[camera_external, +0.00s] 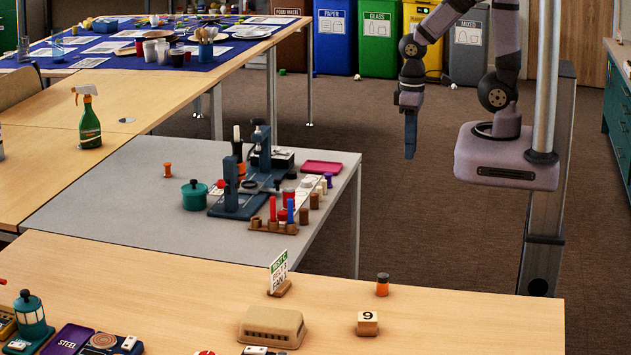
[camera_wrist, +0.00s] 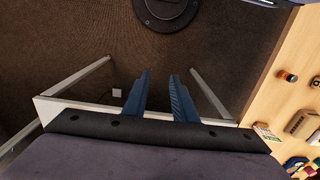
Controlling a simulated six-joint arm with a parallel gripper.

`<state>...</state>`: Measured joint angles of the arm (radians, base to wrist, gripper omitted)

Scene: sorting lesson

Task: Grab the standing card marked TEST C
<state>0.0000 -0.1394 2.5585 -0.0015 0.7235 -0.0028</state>
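The standing card (camera_external: 278,270) is white with a green top band and dark lettering too small to read surely. It stands upright in a small brown holder on the near wooden table in the external view. In the wrist view the card (camera_wrist: 266,132) shows small at the right, near the table's edge. My gripper (camera_external: 410,154) hangs pointing down over the brown floor, beyond the tables and well away from the card. In the wrist view my gripper (camera_wrist: 160,76) has its two blue fingers apart, with nothing between them.
On the near table (camera_external: 480,320), a tan box (camera_external: 271,327), a block marked 9 (camera_external: 367,323) and an orange jar (camera_external: 382,285) stand near the card. A grey table (camera_external: 320,250) behind carries pegs, a green pot (camera_external: 194,195) and a blue stand. Floor surrounds my gripper.

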